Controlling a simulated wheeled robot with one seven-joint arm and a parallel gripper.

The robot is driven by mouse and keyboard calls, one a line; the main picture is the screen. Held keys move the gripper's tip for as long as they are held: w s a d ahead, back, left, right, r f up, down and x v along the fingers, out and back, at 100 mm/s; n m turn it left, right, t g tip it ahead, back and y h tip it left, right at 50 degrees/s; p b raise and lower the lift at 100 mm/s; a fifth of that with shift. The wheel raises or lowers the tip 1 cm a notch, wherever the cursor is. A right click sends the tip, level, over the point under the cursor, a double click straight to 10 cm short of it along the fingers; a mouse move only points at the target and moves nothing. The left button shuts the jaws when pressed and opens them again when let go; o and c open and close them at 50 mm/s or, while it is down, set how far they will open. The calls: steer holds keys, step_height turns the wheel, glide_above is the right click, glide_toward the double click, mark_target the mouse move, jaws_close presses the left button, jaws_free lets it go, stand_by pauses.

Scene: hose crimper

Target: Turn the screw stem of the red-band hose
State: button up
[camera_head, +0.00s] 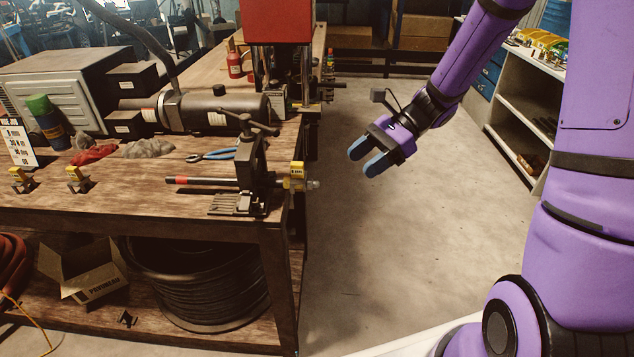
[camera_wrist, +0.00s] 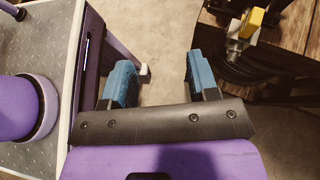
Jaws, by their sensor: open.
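The red-band hose (camera_head: 214,181) is a dark hose lying level on the workbench, with a red band near its left end. It passes into an upright dark vise (camera_head: 250,172) at the bench's right edge. On the vise's right side are a yellow tagged piece (camera_head: 297,170) and a small metal stem end (camera_head: 313,184) jutting past the edge. The yellow piece (camera_wrist: 252,22) and a metal end (camera_wrist: 235,46) also show at the wrist view's upper right. My gripper (camera_head: 366,162) is open and empty, right of the stem and apart from it. Its blue fingers (camera_wrist: 160,75) show in the wrist view.
Blue-handled pliers (camera_head: 212,155), a grey cylinder (camera_head: 215,112) and a red machine (camera_head: 275,22) are on the bench. A hose coil (camera_head: 205,285) and an open box (camera_head: 85,272) sit below. The floor (camera_head: 400,230) right of the bench is clear. Shelves stand far right.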

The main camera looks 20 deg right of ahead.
mark_target(317, 182)
steer(key=w+d+f+m+t+y, duration=0.2)
steer(key=w+f+m+t+y, duration=0.15)
steer(key=f+m, duration=0.35)
steer(key=w+d+f+m+t+y, duration=0.1)
steer(key=w+f+m+t+y, duration=0.1)
steer(key=w+f+m+t, duration=0.35)
steer(key=shift+m+g, duration=0.45)
steer(key=shift+g, duration=0.45)
steer(key=x, duration=0.3)
steer(key=f+x, duration=0.1)
steer(key=x, duration=0.6)
steer(key=shift+s+a+f, duration=0.1)
steer(key=shift+a+f, duration=0.1)
steer(key=shift+a, duration=0.1)
steer(key=c, duration=0.9)
